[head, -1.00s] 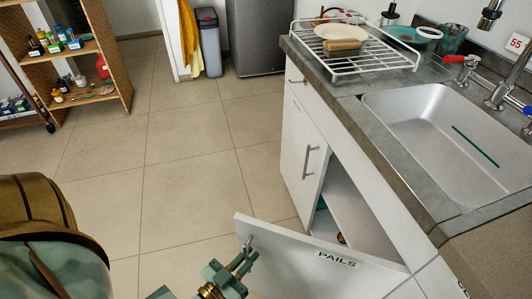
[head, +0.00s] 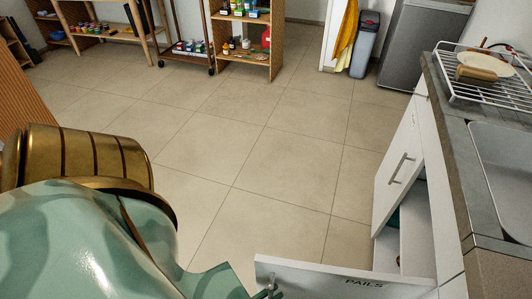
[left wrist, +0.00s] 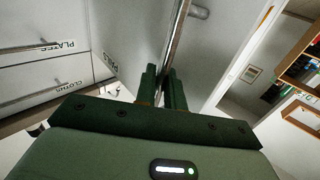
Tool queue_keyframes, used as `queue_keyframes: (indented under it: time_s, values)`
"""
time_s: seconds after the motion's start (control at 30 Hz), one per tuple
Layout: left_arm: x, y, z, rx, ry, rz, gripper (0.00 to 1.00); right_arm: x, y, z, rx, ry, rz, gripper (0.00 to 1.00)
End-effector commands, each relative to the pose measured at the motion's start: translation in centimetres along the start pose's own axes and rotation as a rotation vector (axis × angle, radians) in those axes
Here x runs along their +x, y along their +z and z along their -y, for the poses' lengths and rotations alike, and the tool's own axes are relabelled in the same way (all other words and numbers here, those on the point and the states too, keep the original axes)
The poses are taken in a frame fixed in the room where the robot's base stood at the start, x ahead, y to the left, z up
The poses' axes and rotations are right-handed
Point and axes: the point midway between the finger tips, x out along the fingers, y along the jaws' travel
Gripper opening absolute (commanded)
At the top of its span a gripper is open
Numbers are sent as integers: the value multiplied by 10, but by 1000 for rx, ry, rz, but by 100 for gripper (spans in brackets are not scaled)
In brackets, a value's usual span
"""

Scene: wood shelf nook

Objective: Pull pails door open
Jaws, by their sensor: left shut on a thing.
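The white pails door (head: 320,278), labelled PAILS, stands swung out from the sink cabinet at the bottom of the head view. Its panel also fills the middle of the left wrist view (left wrist: 130,35). Its metal bar handle (left wrist: 178,35) runs down between the dark green fingers of my left gripper (left wrist: 163,78), which is shut on it. My right gripper is in neither view.
The cabinet opening (head: 418,235) shows behind the door. Another white door with a bar handle (head: 402,167) is closed beside it. The counter (head: 447,130) holds a dish rack (head: 487,76). Tiled floor (head: 270,160) is clear to the left; shelves and a grey bin (head: 365,45) stand far back.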

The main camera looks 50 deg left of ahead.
Motion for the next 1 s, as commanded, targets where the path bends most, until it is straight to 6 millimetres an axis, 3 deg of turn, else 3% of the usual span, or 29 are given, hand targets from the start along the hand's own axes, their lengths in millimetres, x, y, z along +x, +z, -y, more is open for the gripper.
queue_keyframes:
  time_s: [0.2, 0.67, 0.7, 0.73, 1.0]
  values:
    - [-4, 0, -17, 2, 15, -1, 0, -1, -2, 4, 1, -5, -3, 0]
    - [-5, 0, -21, 2, 19, 0, 0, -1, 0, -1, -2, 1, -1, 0]
    - [-5, 0, -21, 2, 19, 0, 16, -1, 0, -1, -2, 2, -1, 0]
    - [-5, 0, -21, 1, 19, 0, 24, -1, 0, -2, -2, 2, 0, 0]
    - [-6, 0, -20, 0, 18, 0, 25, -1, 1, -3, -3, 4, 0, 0]
